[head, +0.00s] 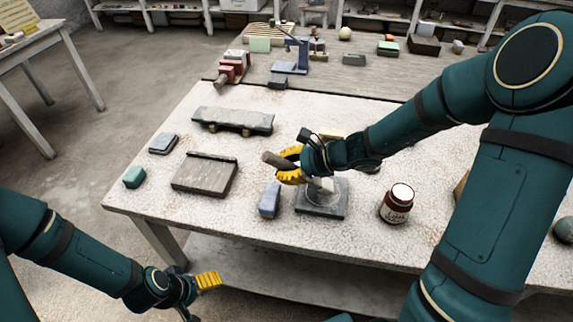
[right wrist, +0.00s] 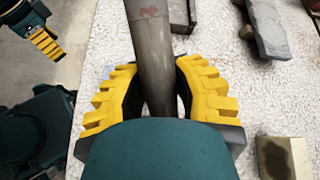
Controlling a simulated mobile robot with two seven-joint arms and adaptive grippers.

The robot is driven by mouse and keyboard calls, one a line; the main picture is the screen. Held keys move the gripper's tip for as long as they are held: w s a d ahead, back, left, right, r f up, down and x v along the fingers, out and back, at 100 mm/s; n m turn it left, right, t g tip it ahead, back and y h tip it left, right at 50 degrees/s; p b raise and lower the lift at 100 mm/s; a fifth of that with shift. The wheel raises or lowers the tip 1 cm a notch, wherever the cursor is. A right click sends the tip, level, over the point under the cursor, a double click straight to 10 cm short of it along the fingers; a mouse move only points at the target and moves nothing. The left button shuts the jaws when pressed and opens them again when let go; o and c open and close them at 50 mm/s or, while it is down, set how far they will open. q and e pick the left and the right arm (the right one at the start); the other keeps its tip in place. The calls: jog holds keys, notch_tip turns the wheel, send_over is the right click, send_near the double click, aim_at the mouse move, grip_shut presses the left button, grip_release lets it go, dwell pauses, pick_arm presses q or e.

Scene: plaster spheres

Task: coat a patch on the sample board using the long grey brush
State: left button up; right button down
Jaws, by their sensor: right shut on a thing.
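My right gripper (head: 291,166) is shut on the long grey brush (head: 273,160) above the table. The brush's grey shaft points left out of the yellow fingers; it also shows in the right wrist view (right wrist: 152,50), with a reddish-brown mark at its far end. Its bristles cannot be made out clearly. A grey-brown board (head: 204,175) with a raised strip along its far edge lies to the left of the gripper, apart from it. It looks like the sample board. My left gripper (head: 207,281) hangs low in front of the table, seen side-on; its opening is unclear.
A dark square plate (head: 333,211) with a clear round thing on it lies below my right gripper. A blue-grey block (head: 269,199) stands beside it, a labelled jar (head: 397,203) to the right. A long grey slab (head: 232,120) lies behind.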

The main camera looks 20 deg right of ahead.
jog(key=shift+s+a+b, duration=0.3)
jog(key=shift+s+a, duration=0.05)
jog(key=shift+s, duration=0.2)
jog(key=shift+w+d+p, duration=0.35)
jog(key=shift+w+d, duration=0.05)
jog(key=shift+w, duration=0.3)
jog(key=shift+w+d+f+p, duration=0.1)
jog(key=shift+w+d+p, duration=0.15)
jog(key=shift+w+d, duration=0.25)
jog(key=shift+w+d+p, duration=0.2)
jog(key=shift+w+d, duration=0.05)
jog(key=shift+w, duration=0.45)
jog(key=shift+s, duration=0.1)
jog(key=shift+s+a+r, duration=0.55)
jog(key=shift+s+r, duration=0.2)
jog(key=shift+s, duration=0.1)
